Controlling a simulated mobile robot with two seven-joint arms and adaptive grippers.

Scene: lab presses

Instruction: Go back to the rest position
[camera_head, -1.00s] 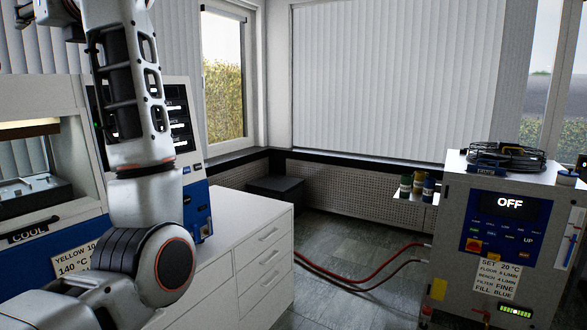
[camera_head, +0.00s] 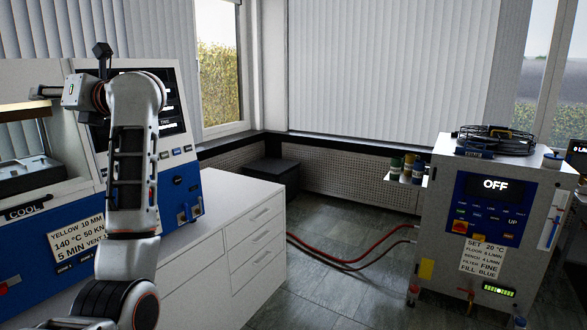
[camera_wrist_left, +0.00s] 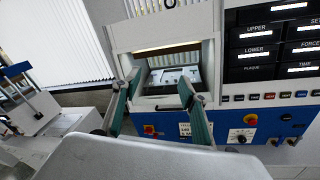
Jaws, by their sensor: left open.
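My left arm rises from the lower left of the head view and bends near the top. Its wrist (camera_head: 76,91) points left, in front of the press. In the left wrist view my left gripper (camera_wrist_left: 160,82) has its two green-grey fingers spread apart, with nothing between them. Beyond them is the lit opening of the press (camera_wrist_left: 172,78), which holds a pale metal plate. The press (camera_head: 30,245) also shows at the left of the head view, with a COOL label and a blue front. My right gripper is not in view.
A white drawer cabinet (camera_head: 225,210) stands right of the press. A chiller unit (camera_head: 436,210) with an OFF display stands at the right, with hoses (camera_head: 345,252) running across the floor towards the cabinet. Open grey floor (camera_head: 300,290) lies between them. A dark box (camera_head: 272,172) sits by the wall.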

